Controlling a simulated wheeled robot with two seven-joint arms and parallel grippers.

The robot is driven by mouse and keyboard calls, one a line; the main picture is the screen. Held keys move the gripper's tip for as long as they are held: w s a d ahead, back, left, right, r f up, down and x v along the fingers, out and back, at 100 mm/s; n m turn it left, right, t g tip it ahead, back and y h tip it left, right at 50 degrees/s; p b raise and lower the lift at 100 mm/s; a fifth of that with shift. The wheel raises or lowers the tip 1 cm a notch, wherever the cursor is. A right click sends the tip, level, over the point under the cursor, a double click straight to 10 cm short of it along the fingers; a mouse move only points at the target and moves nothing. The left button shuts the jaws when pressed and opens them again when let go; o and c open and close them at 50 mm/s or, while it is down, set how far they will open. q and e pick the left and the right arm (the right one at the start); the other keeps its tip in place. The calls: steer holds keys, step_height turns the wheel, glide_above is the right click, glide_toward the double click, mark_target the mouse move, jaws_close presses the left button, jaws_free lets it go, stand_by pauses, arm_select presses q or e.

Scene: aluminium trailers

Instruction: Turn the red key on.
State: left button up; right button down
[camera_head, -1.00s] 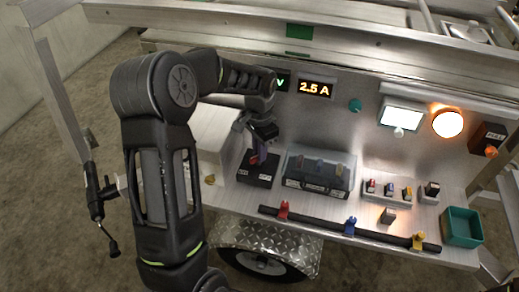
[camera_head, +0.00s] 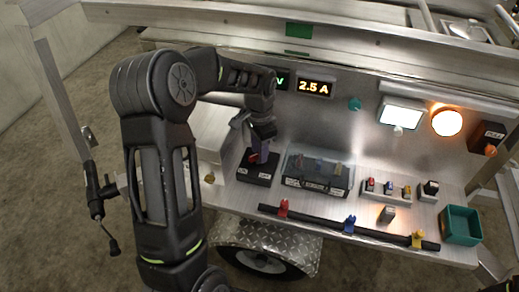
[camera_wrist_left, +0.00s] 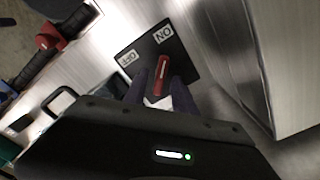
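The red key (camera_wrist_left: 160,75) stands on a black switch plate (camera_wrist_left: 145,50) with a white ON label (camera_wrist_left: 163,35) and a white OFF label (camera_wrist_left: 127,58). The key's far end points more towards ON in the left wrist view. In the head view the plate (camera_head: 257,175) is at the left of the panel, with a bit of the red key (camera_head: 252,156) visible. My left gripper (camera_wrist_left: 160,92) is open, its dark fingers on either side of the key with gaps visible. It also shows in the head view (camera_head: 262,155).
A clear-covered box (camera_head: 317,172) sits right of the switch. A black bar (camera_head: 345,228) with red, blue and yellow clips runs along the front edge. A green bin (camera_head: 461,226) is at the right. An orange lamp (camera_head: 447,122) and a 2.5 A display (camera_head: 314,88) are lit.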

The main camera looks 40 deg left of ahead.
arm_select(q)
step_height(320, 180, up, 8)
steer(key=shift+f, duration=0.1)
stand_by(0.6)
stand_by(0.4)
